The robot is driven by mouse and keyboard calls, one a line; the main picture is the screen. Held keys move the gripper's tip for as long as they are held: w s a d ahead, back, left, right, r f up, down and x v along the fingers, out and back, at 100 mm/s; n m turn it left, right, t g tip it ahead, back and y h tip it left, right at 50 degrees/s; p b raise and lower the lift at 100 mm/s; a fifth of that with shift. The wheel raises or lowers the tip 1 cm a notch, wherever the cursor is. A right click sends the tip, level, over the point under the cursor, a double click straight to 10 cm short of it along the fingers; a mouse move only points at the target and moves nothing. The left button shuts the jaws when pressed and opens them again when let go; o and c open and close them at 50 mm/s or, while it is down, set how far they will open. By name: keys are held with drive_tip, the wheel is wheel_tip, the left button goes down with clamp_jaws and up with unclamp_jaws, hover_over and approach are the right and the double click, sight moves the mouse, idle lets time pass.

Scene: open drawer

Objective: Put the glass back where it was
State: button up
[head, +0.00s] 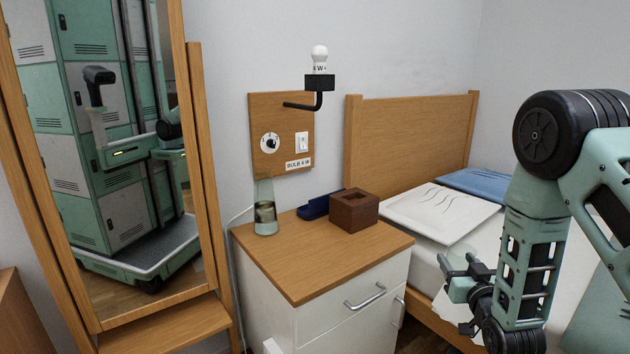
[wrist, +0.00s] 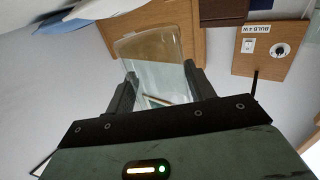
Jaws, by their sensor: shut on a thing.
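My gripper (head: 466,280) is at the right in the head view, over the bed and to the right of the nightstand. In the wrist view my gripper (wrist: 161,76) is shut on a clear glass (wrist: 152,48), which sits between the two dark fingers. Another clear, tall glass-like vessel (head: 265,222) with a dark band stands upright on the back left of the nightstand top (head: 300,265).
A brown wooden box (head: 354,213) and a dark blue tray (head: 318,206) stand on the nightstand. A wall board (head: 283,110) with a dial and switch, and a bulb (head: 319,54) on a bracket, are above. The nightstand's front top is clear. A mirror (head: 120,200) stands left.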

wheel_tip(320, 180, up, 32)
drive_tip(key=p, duration=3.1)
